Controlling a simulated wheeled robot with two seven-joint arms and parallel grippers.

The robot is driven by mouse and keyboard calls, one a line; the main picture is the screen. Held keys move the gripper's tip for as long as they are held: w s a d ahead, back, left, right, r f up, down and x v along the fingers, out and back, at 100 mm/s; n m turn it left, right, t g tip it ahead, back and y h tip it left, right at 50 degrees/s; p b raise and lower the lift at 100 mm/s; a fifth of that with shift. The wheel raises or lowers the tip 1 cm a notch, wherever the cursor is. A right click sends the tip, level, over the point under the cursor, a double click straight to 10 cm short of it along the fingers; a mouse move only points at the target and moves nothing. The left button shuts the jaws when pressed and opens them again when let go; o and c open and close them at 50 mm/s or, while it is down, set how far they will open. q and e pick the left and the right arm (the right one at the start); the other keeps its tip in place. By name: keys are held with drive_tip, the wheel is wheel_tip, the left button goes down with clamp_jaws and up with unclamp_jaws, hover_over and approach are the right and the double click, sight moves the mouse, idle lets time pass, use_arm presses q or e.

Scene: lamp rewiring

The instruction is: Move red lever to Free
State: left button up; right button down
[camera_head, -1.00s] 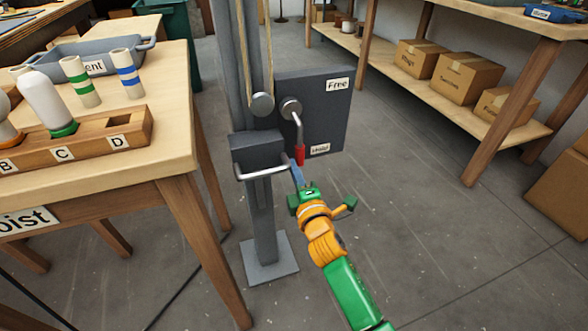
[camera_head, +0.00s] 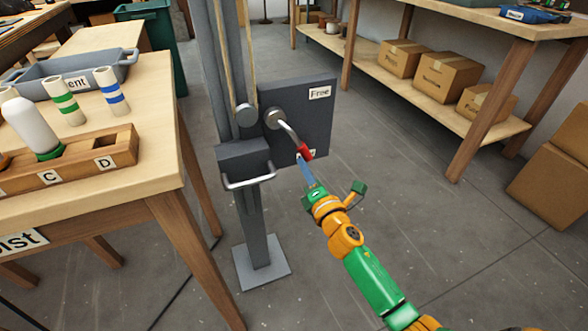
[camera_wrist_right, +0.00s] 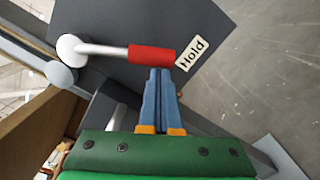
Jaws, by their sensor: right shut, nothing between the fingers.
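The red lever (camera_head: 305,151) is a silver bent arm with a red grip, pivoted on a round hub on a dark grey panel (camera_head: 318,120). Its grip points down and right, close to the "Hold" label (camera_wrist_right: 192,53), which the grip partly covers in the head view. The "Free" label (camera_head: 320,92) is at the panel's upper right. My right gripper (camera_head: 304,166) is shut and empty, its blue fingertips just below the red grip. In the right wrist view the shut fingers (camera_wrist_right: 159,74) end at the grip's lower edge, seemingly touching it. My left gripper is not in view.
A silver bar handle (camera_head: 249,183) sticks out of the grey post left of my right gripper. A wooden table (camera_head: 150,170) with a labelled rack stands at left. Shelves with cardboard boxes (camera_head: 447,77) are at right.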

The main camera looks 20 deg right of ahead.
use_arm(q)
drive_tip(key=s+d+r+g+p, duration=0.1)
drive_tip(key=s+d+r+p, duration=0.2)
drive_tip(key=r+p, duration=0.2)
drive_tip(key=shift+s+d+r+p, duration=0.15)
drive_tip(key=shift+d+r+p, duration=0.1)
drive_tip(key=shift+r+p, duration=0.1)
use_arm(e)
drive_tip(key=d+r+n, duration=0.7)
drive_tip(key=r+n, duration=0.1)
drive_tip(key=n, duration=0.2)
drive_tip(key=shift+w+d+r+n+y, duration=0.2)
drive_tip(key=shift+n+y, duration=0.1)
drive_tip(key=shift+n, duration=0.1)
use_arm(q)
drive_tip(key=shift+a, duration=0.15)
